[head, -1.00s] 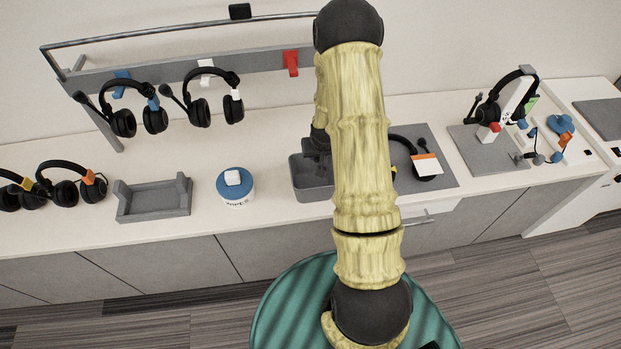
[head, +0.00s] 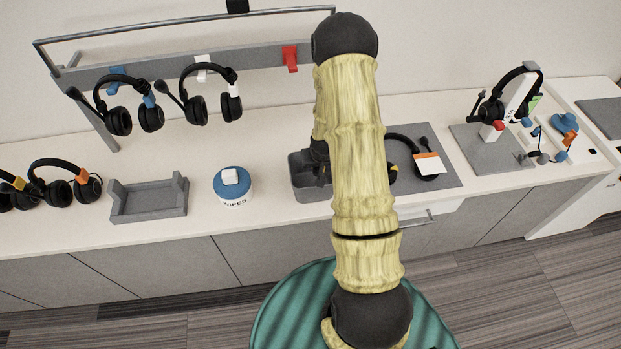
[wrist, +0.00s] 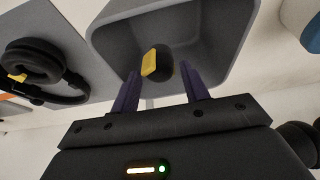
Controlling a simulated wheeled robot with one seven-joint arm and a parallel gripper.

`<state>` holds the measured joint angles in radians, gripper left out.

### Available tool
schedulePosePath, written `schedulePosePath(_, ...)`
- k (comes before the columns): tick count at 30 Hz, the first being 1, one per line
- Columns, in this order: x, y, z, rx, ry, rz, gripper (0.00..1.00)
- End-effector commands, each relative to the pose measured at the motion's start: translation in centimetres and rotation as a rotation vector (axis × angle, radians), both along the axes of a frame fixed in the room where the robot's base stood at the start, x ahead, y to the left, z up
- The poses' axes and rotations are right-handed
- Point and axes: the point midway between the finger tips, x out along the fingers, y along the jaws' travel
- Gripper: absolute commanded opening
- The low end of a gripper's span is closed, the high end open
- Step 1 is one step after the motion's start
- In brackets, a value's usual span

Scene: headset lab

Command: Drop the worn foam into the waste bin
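The waste bin (head: 308,185) is a grey open box on the counter, partly hidden behind my arm in the head view. Its grey inner wall (wrist: 205,35) fills the top of the wrist view. The worn foam (wrist: 165,60), a small dark rounded piece with a yellow part, shows against the bin's inside, just beyond my fingertips. My gripper (wrist: 158,70) is over the bin with its two purple fingers apart. Narrow gaps show between the foam and each finger. I cannot tell whether the foam rests on the bin floor. The foam is not visible in the head view.
A black headset (wrist: 40,65) lies on a grey mat (head: 447,177) beside the bin. A round blue-lidded tub (head: 233,187) stands left of the bin, then an empty grey cradle (head: 150,200). Headsets hang on the rack (head: 180,75) behind. Bare counter lies between tub and bin.

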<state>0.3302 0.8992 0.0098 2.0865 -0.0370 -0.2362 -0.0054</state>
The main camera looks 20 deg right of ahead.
Motion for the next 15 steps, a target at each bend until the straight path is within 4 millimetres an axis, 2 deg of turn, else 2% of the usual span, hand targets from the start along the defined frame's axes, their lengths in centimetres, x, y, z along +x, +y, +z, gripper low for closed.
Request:
schedulePosePath(10, -0.01, 0.00, 0.04, 0.000, 0.000, 0.000, 0.57)
schedulePosePath(15, -0.22, 0.07, 0.67, 0.000, -0.001, 0.000, 0.57)
